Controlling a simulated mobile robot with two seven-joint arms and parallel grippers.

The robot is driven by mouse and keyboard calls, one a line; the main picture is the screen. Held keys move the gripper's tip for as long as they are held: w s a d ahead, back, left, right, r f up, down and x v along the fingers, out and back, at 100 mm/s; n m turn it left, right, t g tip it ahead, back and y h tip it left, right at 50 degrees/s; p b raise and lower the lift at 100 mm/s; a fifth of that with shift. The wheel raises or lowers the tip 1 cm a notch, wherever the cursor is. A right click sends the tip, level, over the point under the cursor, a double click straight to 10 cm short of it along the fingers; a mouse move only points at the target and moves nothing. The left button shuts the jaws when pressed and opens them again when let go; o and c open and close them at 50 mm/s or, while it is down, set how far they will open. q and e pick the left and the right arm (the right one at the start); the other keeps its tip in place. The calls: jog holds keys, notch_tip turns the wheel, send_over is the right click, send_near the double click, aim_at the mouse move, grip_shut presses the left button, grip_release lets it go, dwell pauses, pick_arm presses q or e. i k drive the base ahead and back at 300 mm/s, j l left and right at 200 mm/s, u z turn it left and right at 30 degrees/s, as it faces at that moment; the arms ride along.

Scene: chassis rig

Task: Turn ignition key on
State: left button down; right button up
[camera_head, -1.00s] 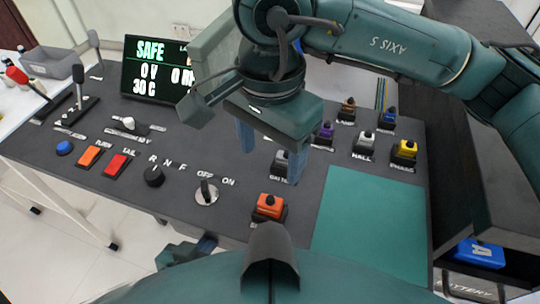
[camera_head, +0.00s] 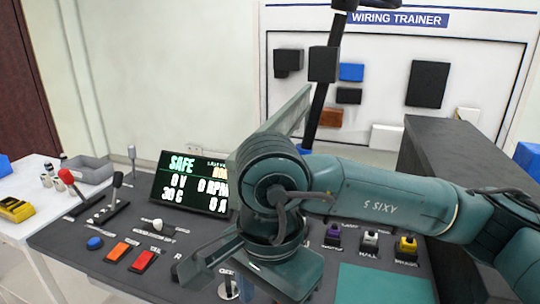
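The ignition key switch (camera_head: 228,289), a round silver dial with a dark key, shows at the bottom edge of the head view on the dark console (camera_head: 75,240). The arm partly covers its labels, and I cannot read the key's angle clearly. My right gripper (camera_head: 283,275) reaches in from the right and hangs over the console just to the right of the key. It appears apart from the key. My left gripper is not in view.
Levers, a blue button (camera_head: 95,243), an orange switch (camera_head: 119,250) and a red switch (camera_head: 144,260) are on the left. Coloured connector blocks and a green mat (camera_head: 385,284) are on the right. A wiring trainer panel (camera_head: 390,90) stands behind.

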aim_at(228, 288)
jog(key=k+j, duration=0.25)
jog(key=k, duration=0.25)
jog(key=k+j, duration=0.25)
jog(key=k, duration=0.3)
